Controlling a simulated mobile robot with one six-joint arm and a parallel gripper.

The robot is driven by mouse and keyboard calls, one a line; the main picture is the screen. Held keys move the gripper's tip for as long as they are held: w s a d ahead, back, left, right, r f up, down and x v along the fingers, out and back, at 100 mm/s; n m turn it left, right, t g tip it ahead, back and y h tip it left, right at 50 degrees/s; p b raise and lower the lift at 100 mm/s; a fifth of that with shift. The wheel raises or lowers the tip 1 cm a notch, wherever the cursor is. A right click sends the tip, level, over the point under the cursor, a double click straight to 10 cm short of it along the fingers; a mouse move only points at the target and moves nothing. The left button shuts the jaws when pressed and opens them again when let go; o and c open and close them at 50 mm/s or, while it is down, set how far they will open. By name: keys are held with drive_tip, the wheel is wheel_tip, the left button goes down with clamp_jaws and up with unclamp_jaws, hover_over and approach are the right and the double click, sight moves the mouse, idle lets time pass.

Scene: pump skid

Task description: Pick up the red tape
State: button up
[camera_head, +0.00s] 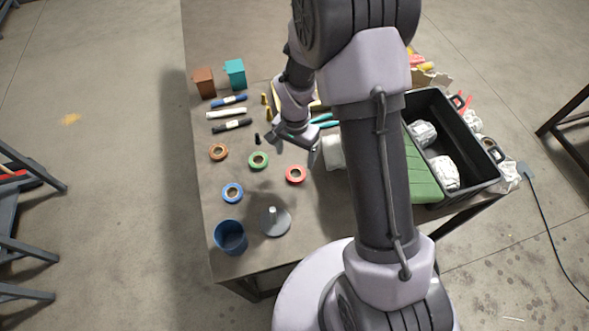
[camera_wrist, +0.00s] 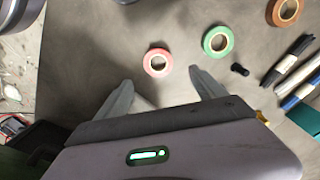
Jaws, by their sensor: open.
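The red tape (camera_head: 295,174) is a small ring lying flat on the table. In the wrist view the red tape (camera_wrist: 158,62) lies just beyond the fingertips, roughly between their lines. My gripper (camera_head: 296,148) is above the table, a little behind the red tape in the head view. In the wrist view my gripper (camera_wrist: 162,82) has its two fingers spread wide with nothing between them. The green tape (camera_head: 258,160) lies left of the red one and also shows in the wrist view (camera_wrist: 218,41).
A blue tape (camera_head: 232,193), an orange-brown tape (camera_head: 218,152), a blue cup (camera_head: 230,237) and a grey stand (camera_head: 275,222) share the table (camera_head: 250,262). A black crate (camera_head: 456,135) with white bundles stands right.

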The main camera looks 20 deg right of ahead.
sight(296, 177)
drive_tip(key=f+b, duration=0.2)
drive_tip(key=f, duration=0.7)
drive_tip(key=shift+s+f, duration=0.1)
drive_tip(key=shift+s, duration=0.1)
drive_tip(key=shift+c, duration=0.2)
